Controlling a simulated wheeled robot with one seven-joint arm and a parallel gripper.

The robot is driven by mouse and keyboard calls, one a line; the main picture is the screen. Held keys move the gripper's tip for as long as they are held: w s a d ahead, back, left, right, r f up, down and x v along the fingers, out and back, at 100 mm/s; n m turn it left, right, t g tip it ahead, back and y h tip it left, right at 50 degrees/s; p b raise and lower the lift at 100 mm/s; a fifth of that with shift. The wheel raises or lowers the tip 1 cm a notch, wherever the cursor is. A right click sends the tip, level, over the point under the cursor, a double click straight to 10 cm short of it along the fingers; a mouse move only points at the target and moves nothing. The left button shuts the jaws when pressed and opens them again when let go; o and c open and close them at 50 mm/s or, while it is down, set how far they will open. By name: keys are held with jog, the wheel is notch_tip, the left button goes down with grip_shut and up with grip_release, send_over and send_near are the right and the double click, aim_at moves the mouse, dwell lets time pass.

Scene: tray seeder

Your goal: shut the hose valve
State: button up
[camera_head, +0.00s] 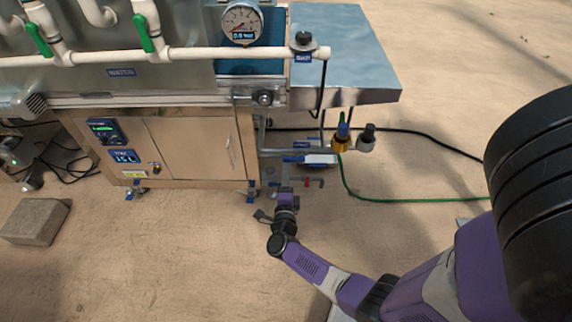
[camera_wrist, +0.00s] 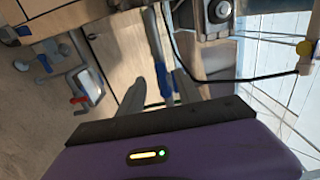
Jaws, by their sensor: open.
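In the head view a green hose (camera_head: 377,198) runs along the floor and up to a brass-yellow fitting (camera_head: 342,143) with a blue lever (camera_head: 343,129), at the right end of the bench. The lever looks roughly upright; whether the valve is open is too small to tell.
A small red handle (camera_head: 307,182) is close to my gripper; a red handle (camera_wrist: 78,100) shows in the wrist view. A grey fitting (camera_head: 366,142) stands beside the brass one. A black cable (camera_head: 420,132) lies behind. Two green-handled valves (camera_head: 143,33) are on the white pipe. Floor in front is clear.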

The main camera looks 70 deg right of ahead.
aim_at(286, 161)
jog(key=b+x, duration=0.2)
jog(key=x, duration=0.4)
grip_shut()
